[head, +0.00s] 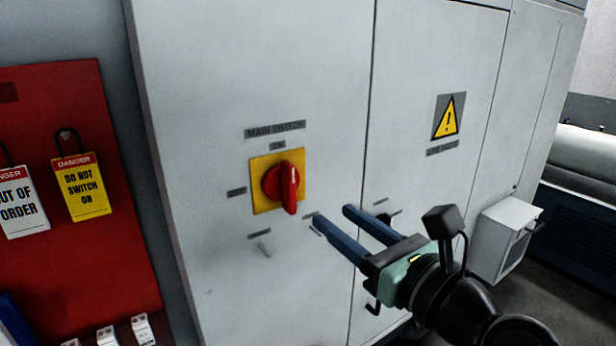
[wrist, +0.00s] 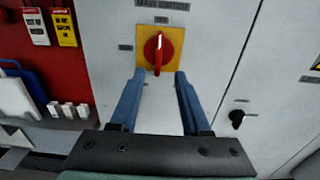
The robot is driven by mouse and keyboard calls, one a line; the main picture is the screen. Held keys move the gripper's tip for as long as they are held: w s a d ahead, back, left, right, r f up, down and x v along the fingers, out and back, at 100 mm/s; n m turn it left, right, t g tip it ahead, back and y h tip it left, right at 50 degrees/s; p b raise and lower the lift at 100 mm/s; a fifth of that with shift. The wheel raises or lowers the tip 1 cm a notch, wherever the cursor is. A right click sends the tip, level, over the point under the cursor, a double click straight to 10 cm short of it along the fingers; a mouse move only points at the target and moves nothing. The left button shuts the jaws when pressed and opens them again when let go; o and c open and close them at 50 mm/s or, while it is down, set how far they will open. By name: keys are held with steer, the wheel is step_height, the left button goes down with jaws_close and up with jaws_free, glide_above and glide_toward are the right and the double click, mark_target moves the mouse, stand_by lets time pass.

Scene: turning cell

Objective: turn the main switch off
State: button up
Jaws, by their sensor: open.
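The main switch (head: 284,186) is a red rotary knob on a yellow square plate (head: 262,203), on a light grey cabinet door under a "MAIN SWITCH" label. Its grip ridge stands roughly upright. Small labels sit above, left of and below the plate; their words are too small to read surely. The switch also shows in the wrist view (wrist: 158,50), ahead of the fingers. My gripper (head: 332,213) has two blue fingers, open and empty, to the right of and slightly below the switch in the head view. In the wrist view my gripper (wrist: 160,74) points towards the switch, fingers apart; no contact shows.
A red board (head: 75,245) at left carries danger tags, a yellow one (head: 82,186) and a white one (head: 22,200). A grey box (head: 503,240) juts out at right. The door around the switch is flat.

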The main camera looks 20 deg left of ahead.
mark_target(294, 188)
steer(key=p+x, duration=0.3)
steer(key=x, duration=0.8)
steer(key=shift+s+r, duration=0.1)
steer(key=shift+s, duration=0.05)
steer(key=shift+w+a, duration=0.4)
jaws_close()
